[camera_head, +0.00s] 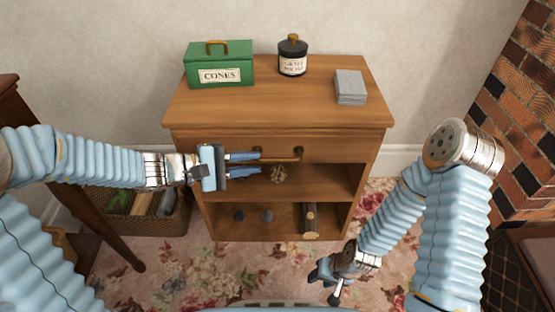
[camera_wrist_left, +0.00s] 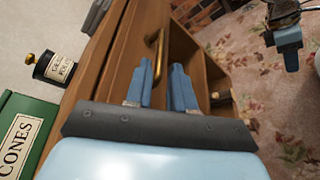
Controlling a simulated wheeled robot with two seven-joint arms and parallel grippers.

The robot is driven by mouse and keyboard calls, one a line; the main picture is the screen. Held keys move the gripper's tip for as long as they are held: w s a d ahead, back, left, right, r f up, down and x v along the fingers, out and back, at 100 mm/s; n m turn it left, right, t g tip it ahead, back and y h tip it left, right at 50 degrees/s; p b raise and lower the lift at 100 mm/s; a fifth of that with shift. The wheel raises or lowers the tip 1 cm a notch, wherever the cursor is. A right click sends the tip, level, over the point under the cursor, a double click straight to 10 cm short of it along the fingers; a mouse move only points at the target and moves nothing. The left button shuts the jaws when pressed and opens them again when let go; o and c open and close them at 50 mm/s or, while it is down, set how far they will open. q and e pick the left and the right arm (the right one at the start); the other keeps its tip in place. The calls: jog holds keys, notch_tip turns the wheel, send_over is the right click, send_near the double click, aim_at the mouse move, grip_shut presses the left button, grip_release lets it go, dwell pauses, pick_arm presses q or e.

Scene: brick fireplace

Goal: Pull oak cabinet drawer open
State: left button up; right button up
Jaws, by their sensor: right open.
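The oak cabinet (camera_head: 340,118) stands against the wall, and its top drawer (camera_head: 330,148) looks shut, flush with the cabinet front. A brass bar handle (camera_head: 285,160) is on the drawer front; it also shows in the left wrist view (camera_wrist_left: 160,52). My left gripper (camera_head: 258,163) is at the left end of the handle, its two blue fingers apart. In the left wrist view my left gripper (camera_wrist_left: 163,66) has the handle's near part between its fingertips, closer to the left finger; contact is not clear. My right gripper (camera_head: 328,285) is open and empty, low in front of the cabinet.
A green CONES box (camera_head: 220,73), a black jar (camera_head: 292,56) and grey blocks (camera_head: 350,85) stand on the cabinet top. The open shelves below hold a pine cone (camera_head: 278,174), dark lumps and a log (camera_head: 309,218). A wicker basket (camera_head: 165,222) is at left, brick fireplace (camera_head: 520,120) at right.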

aim_at(272, 161)
pick_arm(q)
jog(key=x, duration=0.7)
jog(key=shift+d+f, duration=0.15)
jog(key=shift+d, duration=0.1)
grip_shut()
